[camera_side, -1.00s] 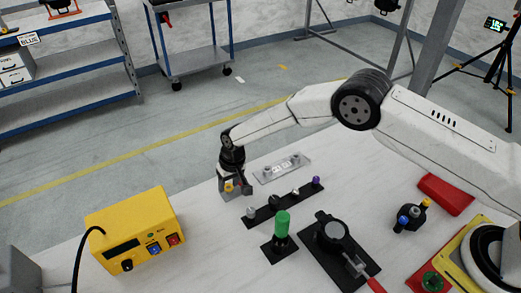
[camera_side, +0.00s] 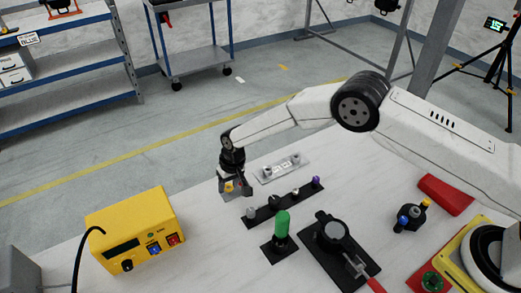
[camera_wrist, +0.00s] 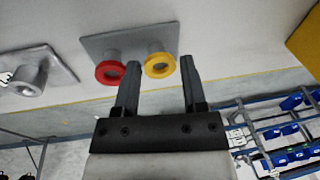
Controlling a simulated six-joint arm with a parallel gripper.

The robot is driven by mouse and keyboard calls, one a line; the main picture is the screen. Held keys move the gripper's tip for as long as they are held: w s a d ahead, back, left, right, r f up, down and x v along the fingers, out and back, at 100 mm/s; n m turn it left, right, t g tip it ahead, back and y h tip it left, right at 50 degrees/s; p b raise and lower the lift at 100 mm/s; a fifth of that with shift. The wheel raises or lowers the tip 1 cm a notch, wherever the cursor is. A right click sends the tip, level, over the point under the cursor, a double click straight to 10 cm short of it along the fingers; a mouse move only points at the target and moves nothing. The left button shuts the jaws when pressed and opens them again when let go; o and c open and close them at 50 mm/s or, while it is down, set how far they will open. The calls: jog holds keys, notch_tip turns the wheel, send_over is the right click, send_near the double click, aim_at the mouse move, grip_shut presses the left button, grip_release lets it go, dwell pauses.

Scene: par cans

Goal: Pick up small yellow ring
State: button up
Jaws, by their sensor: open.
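The small yellow ring (camera_wrist: 159,66) sits on the end of a post on a grey plate (camera_wrist: 95,45) in the wrist view. A red ring (camera_wrist: 110,72) sits on a post just left of it. My gripper (camera_wrist: 160,66) is open, and its two fingertips lie on either side of the yellow ring in the picture. I cannot tell whether they touch it. In the side view the yellow ring (camera_side: 229,187) shows small beside my gripper (camera_side: 238,189), which partly covers the plate. The red ring is hardly visible there.
Right of the gripper lies a black strip with several pegs (camera_side: 268,210), and behind it a light plate (camera_side: 282,168). A green-topped post (camera_side: 282,224) stands in front. A yellow box (camera_side: 135,240) stands at the left. A grey post (camera_wrist: 30,78) is left of the rings.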

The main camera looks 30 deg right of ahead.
grip_shut()
jog(key=shift+r, duration=0.1)
dwell(0.4)
jog(key=shift+r, duration=1.85)
jog(key=s+d+r, duration=0.5)
jog(key=s+r, duration=0.4)
jog(key=s, duration=0.4)
jog(key=shift+r, duration=0.3)
jog(key=shift+s, duration=0.1)
